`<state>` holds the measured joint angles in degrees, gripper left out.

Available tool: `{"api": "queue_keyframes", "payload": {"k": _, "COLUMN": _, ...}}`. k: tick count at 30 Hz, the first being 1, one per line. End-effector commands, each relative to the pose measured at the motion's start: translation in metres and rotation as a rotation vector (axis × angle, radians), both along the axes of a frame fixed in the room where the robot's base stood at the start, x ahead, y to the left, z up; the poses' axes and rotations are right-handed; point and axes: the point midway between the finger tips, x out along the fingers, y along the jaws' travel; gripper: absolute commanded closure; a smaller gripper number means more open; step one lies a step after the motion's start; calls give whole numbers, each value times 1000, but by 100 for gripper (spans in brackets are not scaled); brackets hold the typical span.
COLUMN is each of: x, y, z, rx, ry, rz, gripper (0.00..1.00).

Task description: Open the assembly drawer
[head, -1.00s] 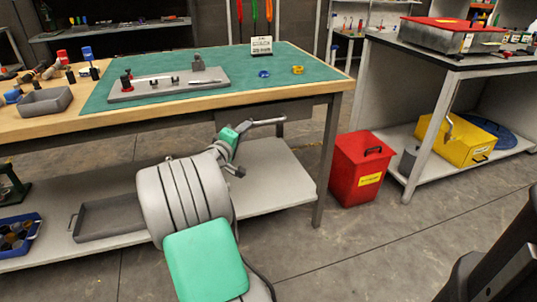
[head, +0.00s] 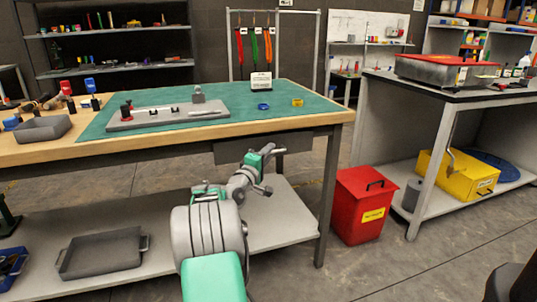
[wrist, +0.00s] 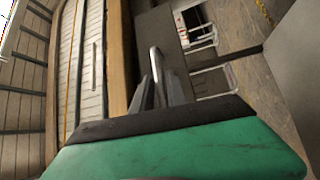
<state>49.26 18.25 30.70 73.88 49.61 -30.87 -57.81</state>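The assembly drawer (head: 232,153) is a dark grey front under the right part of the wooden-edged workbench top. It looks closed or nearly so. Its pale metal bar handle (head: 280,151) shows beside my gripper (head: 267,153), which reaches up to it from below left. In the wrist view, the handle (wrist: 155,62) stands between the two grey fingers of my gripper (wrist: 158,82), with the dark drawer front behind it. The fingers lie close along both sides of the handle. Whether they press on it is not clear. My arm hides part of the drawer's underside.
The workbench (head: 310,114) has a lower shelf (head: 285,222) holding a grey tray (head: 103,252). A red bin (head: 363,205) stands right of the bench leg. A second bench (head: 425,81) is further right. Open floor lies in front of the bin.

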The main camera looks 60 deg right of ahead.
Motion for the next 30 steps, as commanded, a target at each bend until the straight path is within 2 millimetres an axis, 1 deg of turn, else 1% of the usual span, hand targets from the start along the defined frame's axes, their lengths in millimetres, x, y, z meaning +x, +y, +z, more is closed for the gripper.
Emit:
{"api": "queue_keyframes", "payload": {"k": 1, "x": 0, "y": 0, "z": 0, "rx": 0, "ry": 0, "rz": 0, "gripper": 87}}
{"api": "queue_keyframes", "payload": {"k": 6, "x": 0, "y": 0, "z": 0, "rx": 1, "ry": 0, "rz": 0, "gripper": 100}}
{"api": "queue_keyframes", "payload": {"k": 30, "x": 0, "y": 1, "z": -1, "rx": 1, "ry": -1, "rz": 0, "gripper": 100}}
